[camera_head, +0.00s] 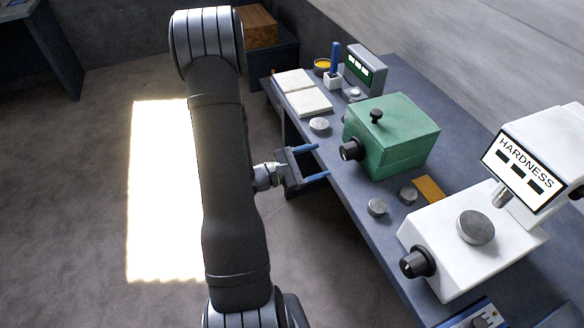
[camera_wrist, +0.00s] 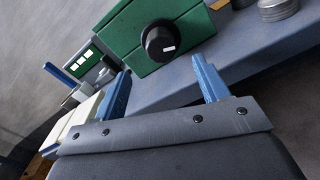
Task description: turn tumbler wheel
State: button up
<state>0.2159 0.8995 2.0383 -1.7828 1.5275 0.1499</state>
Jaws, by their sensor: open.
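A green box (camera_head: 398,135) stands on the blue-grey bench, with a black round knob (camera_head: 351,151) on its front face and a small black knob (camera_head: 376,115) on its lid. I take the front knob for the tumbler wheel, though no label shows. In the wrist view the front knob (camera_wrist: 160,43) has a white mark and lies beyond and between the fingertips. My gripper (camera_head: 323,160) is open and empty, its two blue fingers pointing at the box. It is a short way in front of the knob, not touching it.
A white hardness tester (camera_head: 450,250) with its own black knob (camera_head: 417,263) stands at the right. Metal discs (camera_head: 377,207) lie between it and the box. Pale pads (camera_head: 308,100) and a grey display unit (camera_head: 366,70) are farther back. The floor left of the bench is clear.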

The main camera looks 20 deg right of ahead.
jog(key=a, duration=0.7)
jog(key=s+r+m+g+y, duration=0.2)
jog(key=s+m+g+y, duration=0.15)
jog(key=s+m, duration=0.2)
jog(key=s+r+m+g+y, duration=0.3)
jog(key=s+m+y, duration=0.2)
jog(key=s, duration=0.2)
jog(key=s+a+r+m+t+y, duration=0.3)
jog(key=a+m+t, duration=0.1)
jog(key=a, duration=0.3)
jog(key=s+a+r+m+t+y, duration=0.3)
jog(key=a+m+t+y, duration=0.1)
jog(key=a+t, duration=0.2)
jog(key=shift+s+a+r+t, duration=0.15)
jog(key=shift+a+r+t, duration=0.2)
jog(key=shift+t, duration=0.4)
